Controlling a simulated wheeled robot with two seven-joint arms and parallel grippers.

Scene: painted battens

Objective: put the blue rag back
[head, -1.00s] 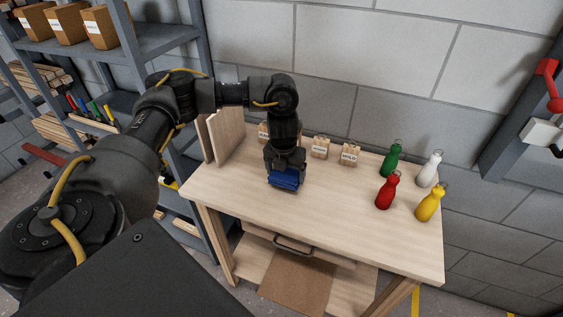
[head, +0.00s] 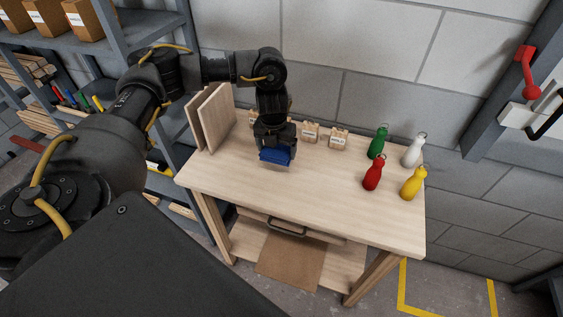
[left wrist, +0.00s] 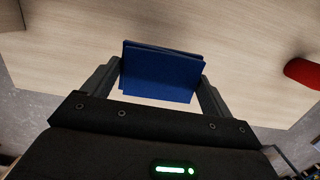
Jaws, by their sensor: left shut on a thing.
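The blue rag (head: 275,156) is a folded dark blue cloth. My left gripper (head: 274,147) is shut on it over the back left part of the wooden table (head: 330,203). In the left wrist view the rag (left wrist: 162,75) sits between the two fingers of the left gripper (left wrist: 162,85), with the table top behind it. I cannot tell whether the rag touches the table. My right gripper is not in view.
Small labelled boxes (head: 338,139) stand at the table's back. Green (head: 377,145), white (head: 412,152), red (head: 373,175) and yellow (head: 412,185) bottles stand at the right. Upright boards (head: 215,118) stand at the left. The table's front middle is clear.

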